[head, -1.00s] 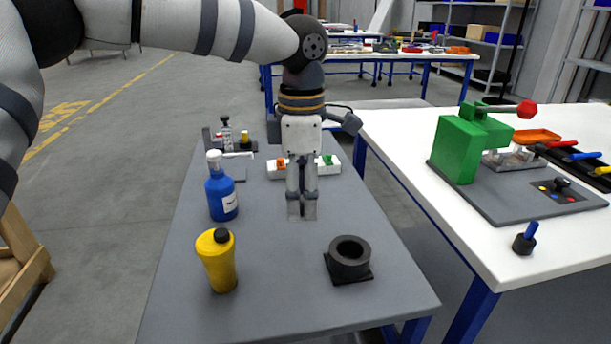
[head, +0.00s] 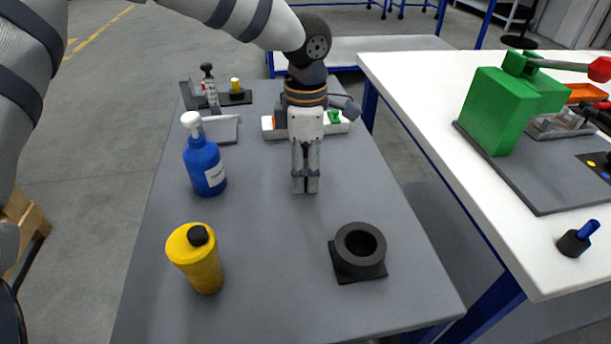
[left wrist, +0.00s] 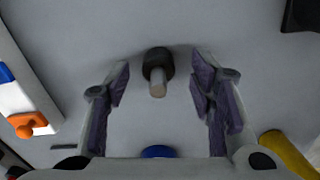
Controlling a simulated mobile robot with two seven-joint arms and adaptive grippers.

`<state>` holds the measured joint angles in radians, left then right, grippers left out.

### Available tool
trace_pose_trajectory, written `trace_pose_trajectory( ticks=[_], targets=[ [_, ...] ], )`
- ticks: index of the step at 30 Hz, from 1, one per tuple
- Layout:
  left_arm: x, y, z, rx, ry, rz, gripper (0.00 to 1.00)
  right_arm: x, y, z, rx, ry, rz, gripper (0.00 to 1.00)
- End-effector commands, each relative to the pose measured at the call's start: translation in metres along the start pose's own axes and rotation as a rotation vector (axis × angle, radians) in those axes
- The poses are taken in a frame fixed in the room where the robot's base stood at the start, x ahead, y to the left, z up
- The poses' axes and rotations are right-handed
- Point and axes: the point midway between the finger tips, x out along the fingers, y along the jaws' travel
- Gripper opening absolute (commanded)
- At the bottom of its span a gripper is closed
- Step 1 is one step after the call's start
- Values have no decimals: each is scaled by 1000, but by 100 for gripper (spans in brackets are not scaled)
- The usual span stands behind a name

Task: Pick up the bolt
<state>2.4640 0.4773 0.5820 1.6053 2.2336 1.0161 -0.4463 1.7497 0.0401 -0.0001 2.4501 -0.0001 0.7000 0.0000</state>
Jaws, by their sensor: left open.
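The bolt (left wrist: 156,72) shows in the left wrist view, with a dark round head and a pale grey-tan shank. It stands over the grey surface between the two finger pads of my left gripper (left wrist: 163,84), with a gap on each side. The left gripper is open and not touching it. In the head view my left gripper (head: 306,188) points down over the middle of the grey table (head: 265,275). The bolt is hidden behind the gripper in that view. My right gripper is not in view.
A blue bottle (head: 205,165) stands left of the gripper, and a yellow bottle (head: 198,262) stands front left. A black ring holder (head: 358,252) is front right. A white table (head: 432,110) with a green press (head: 503,108) is at right.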

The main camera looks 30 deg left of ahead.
Motion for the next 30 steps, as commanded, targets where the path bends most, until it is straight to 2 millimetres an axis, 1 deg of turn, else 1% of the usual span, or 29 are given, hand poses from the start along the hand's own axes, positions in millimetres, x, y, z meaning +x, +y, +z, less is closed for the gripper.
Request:
trace_pose_trajectory(
  ticks=[1, 3, 10, 11, 12, 14, 15, 16, 17, 26, 29, 30],
  targets=[
    [8, 0, 0, -1, 1, -1, 50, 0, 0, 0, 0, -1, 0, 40],
    [16, 0, 0, -1, 0, 0, 50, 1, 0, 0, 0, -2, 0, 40],
    [18, 0, 0, -2, -1, 2, 50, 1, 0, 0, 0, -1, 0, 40],
    [18, 0, 0, -2, -1, 2, 43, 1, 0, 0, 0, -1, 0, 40],
    [18, 0, 0, -2, -1, 2, 34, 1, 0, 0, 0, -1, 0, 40],
    [18, 0, 0, -2, -1, 2, 20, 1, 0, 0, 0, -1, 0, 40],
    [18, 0, 0, -2, -1, 2, 11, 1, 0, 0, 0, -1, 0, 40],
    [18, 0, 0, -2, -1, 1, 4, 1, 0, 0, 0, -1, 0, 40],
    [18, 0, 0, -2, -1, 1, 0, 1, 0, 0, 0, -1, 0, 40],
    [16, 1, 0, -2, -2, 2, 0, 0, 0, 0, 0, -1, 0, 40],
    [8, 1, 0, -2, -3, 3, 0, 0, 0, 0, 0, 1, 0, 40],
    [2, 1, 0, -2, -4, 4, 0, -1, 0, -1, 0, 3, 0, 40]
  ],
)
